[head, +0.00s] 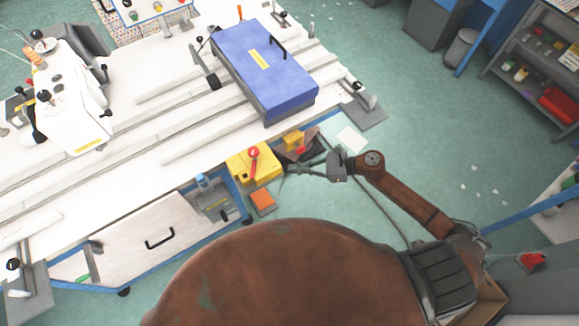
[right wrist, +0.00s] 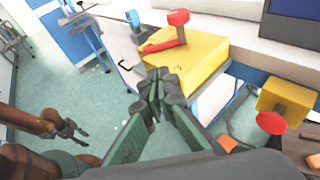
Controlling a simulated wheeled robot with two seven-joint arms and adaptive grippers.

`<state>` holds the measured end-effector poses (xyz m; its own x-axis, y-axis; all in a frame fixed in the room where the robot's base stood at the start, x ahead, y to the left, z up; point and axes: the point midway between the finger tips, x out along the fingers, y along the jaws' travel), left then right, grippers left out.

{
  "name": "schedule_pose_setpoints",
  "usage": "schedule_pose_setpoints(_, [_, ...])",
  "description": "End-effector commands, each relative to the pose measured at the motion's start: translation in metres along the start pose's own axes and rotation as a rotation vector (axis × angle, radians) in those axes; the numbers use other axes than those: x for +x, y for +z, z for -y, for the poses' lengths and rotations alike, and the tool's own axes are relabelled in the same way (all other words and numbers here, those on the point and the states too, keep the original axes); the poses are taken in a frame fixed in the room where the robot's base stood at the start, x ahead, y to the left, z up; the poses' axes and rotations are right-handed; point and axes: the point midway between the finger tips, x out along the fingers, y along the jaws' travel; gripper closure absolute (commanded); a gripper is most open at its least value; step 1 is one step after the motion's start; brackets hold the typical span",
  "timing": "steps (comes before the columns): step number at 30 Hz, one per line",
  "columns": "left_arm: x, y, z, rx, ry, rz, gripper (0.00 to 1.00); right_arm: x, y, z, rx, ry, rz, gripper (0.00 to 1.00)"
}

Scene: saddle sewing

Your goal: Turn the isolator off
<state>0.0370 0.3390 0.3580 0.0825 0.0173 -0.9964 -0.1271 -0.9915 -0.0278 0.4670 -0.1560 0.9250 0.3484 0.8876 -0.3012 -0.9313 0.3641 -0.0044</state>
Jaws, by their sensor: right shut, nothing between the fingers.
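The isolator is a yellow box (head: 254,164) at the front edge of the white machine bed, with a red-knobbed rotary handle (head: 253,153) on top. In the right wrist view the yellow box (right wrist: 195,60) and its red handle (right wrist: 178,18) lie just beyond my fingers. My right gripper (head: 288,168) is shut and empty, just right of the box; its closed fingers also show in the right wrist view (right wrist: 157,85). I cannot tell whether they touch the box. My left gripper (right wrist: 72,130) is small at the left of the right wrist view; its jaw state is unclear.
A smaller yellow box (head: 294,139) with a red button (right wrist: 271,122) sits close behind my right gripper. An orange object (head: 262,202) is below the isolator. A blue case (head: 265,68) lies on the bed. The green floor (head: 440,130) at right is mostly clear.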

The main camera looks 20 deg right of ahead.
Motion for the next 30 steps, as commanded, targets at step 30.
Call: schedule_pose_setpoints(30, [-0.027, -0.005, 0.003, 0.0, -0.003, -0.005, 0.6, 0.116, 0.012, 0.0, 0.005, -0.002, 0.001, 1.0])
